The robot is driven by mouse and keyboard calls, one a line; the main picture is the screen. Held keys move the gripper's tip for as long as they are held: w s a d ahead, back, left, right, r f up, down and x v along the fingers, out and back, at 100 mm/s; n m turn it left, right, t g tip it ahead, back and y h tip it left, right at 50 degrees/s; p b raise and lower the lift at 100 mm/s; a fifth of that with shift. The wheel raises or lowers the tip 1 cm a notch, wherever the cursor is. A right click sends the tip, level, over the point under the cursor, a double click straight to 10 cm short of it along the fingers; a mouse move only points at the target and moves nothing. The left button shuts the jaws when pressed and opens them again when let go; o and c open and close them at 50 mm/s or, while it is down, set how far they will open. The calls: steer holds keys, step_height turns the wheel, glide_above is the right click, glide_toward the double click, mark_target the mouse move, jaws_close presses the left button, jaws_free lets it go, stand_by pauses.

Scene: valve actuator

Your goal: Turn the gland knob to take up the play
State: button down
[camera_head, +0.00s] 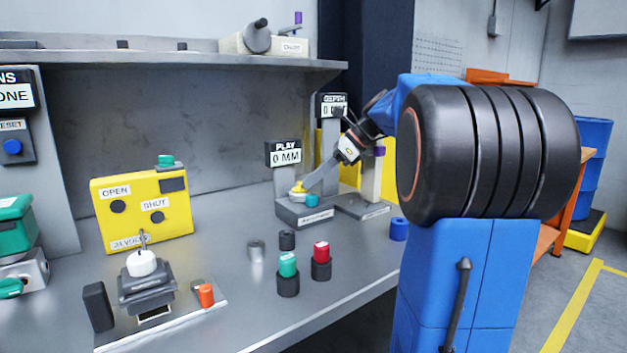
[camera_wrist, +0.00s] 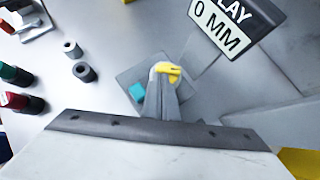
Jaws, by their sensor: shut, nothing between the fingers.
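The yellow gland knob (camera_head: 297,188) stands on the dark grey base block (camera_head: 300,213), with a teal button (camera_head: 312,200) beside it. The PLAY display (camera_head: 284,153) above it reads 0 MM. My gripper (camera_head: 307,185) reaches down from the upper right, fingers shut and empty, tips close to the knob. In the wrist view the knob (camera_wrist: 168,71) shows just beyond the fingertips (camera_wrist: 163,84), which hide part of it. I cannot tell whether they touch it. The teal button (camera_wrist: 137,92) lies to the left of the fingers there.
A DEPTH display (camera_head: 332,104), partly covered by my arm, stands behind. A red-capped cylinder (camera_head: 321,254), a green-capped one (camera_head: 288,266) and small grey and black cylinders stand in front. A yellow OPEN/SHUT box (camera_head: 140,210) and a valve with a white top (camera_head: 141,264) are left.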

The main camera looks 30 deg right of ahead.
mark_target(299, 188)
steer(key=shift+s+a+m+t+h, duration=0.2)
steer(key=shift+m+t+h, duration=0.15)
steer(key=shift+m, duration=0.25)
steer(key=m+h, duration=0.1)
steer(key=a+m+t+h, duration=0.1)
steer(key=m, duration=0.1)
steer(key=shift+s+a+t, duration=0.15)
steer(key=shift+s+t, duration=0.05)
steer(key=shift+t, duration=0.05)
steer(key=m+h, duration=0.1)
steer(key=m, duration=0.1)
steer(key=a+m+t+h, duration=0.1)
steer(key=m+h, duration=0.1)
steer(key=shift+a+m, duration=0.2)
steer(key=shift+m, duration=0.1)
steer(key=shift+w+a, duration=0.2)
steer(key=shift+a, duration=0.25)
stand_by(0.4)
